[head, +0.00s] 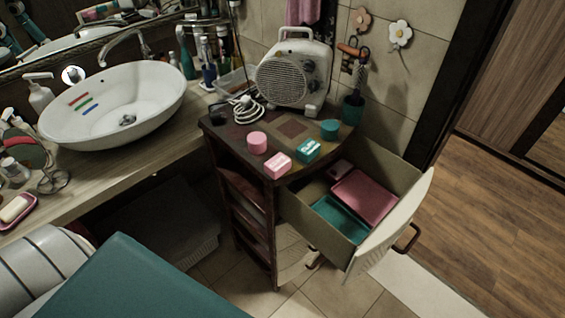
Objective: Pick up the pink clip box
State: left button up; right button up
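A small pink box with a white label (277,165), which looks like the pink clip box, sits at the front edge of the dark wooden cabinet top (227,140). A pink round container (257,142) stands just behind it to the left. A teal box with a white label (307,150) lies to its right, apart from it. A teal round container (329,129) is farther right. Neither of my grippers is in view.
The cabinet's top drawer (399,229) is pulled out, holding a pink tray (364,197) and a teal tray (339,218). A white fan heater (292,77) and cable (245,109) are behind the boxes. A white basin (115,105) stands on the left counter.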

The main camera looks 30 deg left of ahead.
aim_at(278, 165)
jog(key=j+z, duration=0.25)
jog(key=j, duration=0.55)
jog(key=j+z, duration=0.3)
jog(key=j, duration=0.5)
jog(key=k, duration=0.05)
